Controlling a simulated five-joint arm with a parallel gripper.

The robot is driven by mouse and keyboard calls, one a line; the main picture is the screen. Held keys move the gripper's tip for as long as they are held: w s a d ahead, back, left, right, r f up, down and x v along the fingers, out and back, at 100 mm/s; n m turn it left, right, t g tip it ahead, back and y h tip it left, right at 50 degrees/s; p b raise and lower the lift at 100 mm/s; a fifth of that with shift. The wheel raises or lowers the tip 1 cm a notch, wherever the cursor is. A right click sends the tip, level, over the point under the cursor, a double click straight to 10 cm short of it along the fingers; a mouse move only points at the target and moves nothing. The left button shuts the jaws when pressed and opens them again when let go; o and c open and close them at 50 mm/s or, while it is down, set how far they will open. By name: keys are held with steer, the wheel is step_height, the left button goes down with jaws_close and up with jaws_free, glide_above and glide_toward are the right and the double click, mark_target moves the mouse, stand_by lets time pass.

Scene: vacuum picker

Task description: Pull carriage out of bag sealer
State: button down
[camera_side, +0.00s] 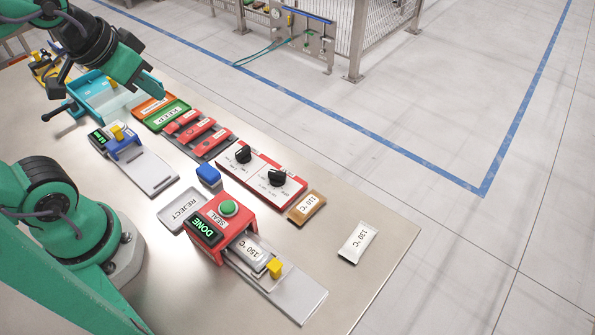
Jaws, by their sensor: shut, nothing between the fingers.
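The bag sealer (217,217) is a red box with a green SEAL button on top and a dark display reading DONE. Its carriage (262,263) shows on a grey rail plate (300,299) in front of the sealer's opening, with a yellow knob (275,268) at its outer end. A silver bag marked 150 °C (249,250) lies on the carriage; its inner end is partly hidden by the sealer. My gripper (150,86) is at the upper left, above the teal tray area, shut and empty, well away from the carriage.
A REJECT tray (182,209) and a blue block (208,176) stand beside the sealer. A red panel with two black knobs (262,176) is behind it. A brown bag (306,208) and a white bag (357,242) lie right. Green KEEP tray (168,115) and blue device (124,151) are farther left.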

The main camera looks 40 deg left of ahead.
steer(key=c, duration=1.6)
jaws_free()
steer(key=shift+o, duration=1.2)
steer(key=shift+w+d, duration=0.15)
steer(key=shift+d, duration=0.05)
steer(key=m+g, duration=0.6)
steer(key=m, duration=1.2)
glide_above(275, 266)
step_height(275, 266, down, 15)
steer(key=shift+r, duration=0.2)
steer(key=shift+f, duration=0.1)
